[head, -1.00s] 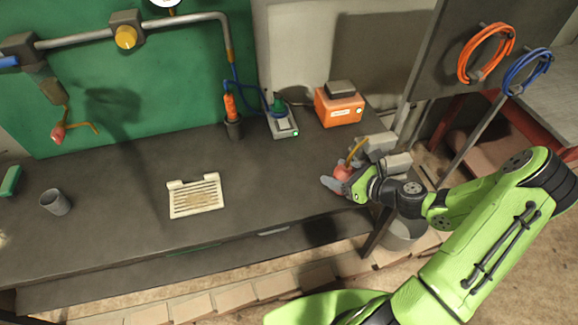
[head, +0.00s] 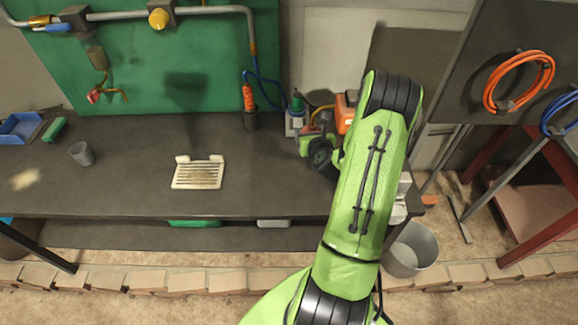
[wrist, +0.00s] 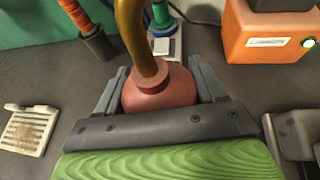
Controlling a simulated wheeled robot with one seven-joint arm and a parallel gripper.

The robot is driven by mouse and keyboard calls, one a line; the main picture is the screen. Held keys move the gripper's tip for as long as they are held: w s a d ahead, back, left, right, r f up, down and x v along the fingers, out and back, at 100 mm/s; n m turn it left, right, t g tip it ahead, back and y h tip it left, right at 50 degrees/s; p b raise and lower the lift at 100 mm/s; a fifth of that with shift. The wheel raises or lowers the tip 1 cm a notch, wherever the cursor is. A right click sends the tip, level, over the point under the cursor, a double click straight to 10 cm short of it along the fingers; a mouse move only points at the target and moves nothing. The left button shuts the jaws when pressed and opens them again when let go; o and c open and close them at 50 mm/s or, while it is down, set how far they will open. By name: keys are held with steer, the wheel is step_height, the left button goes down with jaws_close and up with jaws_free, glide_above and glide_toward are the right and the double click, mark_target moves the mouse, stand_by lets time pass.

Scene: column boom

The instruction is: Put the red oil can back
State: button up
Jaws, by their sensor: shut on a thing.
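The red oil can (wrist: 160,90) with its curved brass spout (wrist: 130,30) sits between the two grey fingers of my gripper (wrist: 158,86) in the wrist view. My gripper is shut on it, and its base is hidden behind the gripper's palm. In the head view my arm covers most of the gripper and can near the back right of the bench. A cream slotted tray (head: 198,174) lies on the bench left of my gripper, with nothing on it. Its edge also shows at the left of the wrist view (wrist: 28,132).
An orange box (wrist: 268,35) stands behind and right of the can. A dark cup with an orange-handled tool (head: 249,110) and a grey device (head: 296,122) stand at the back. A grey cup (head: 81,153) is at the left. The bench around the tray is clear.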

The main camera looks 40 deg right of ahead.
step_height(320, 180, down, 10)
steer(key=b, duration=0.5)
steer(key=shift+f, duration=0.15)
steer(key=o, duration=1.3)
steer(key=shift+c, duration=0.2)
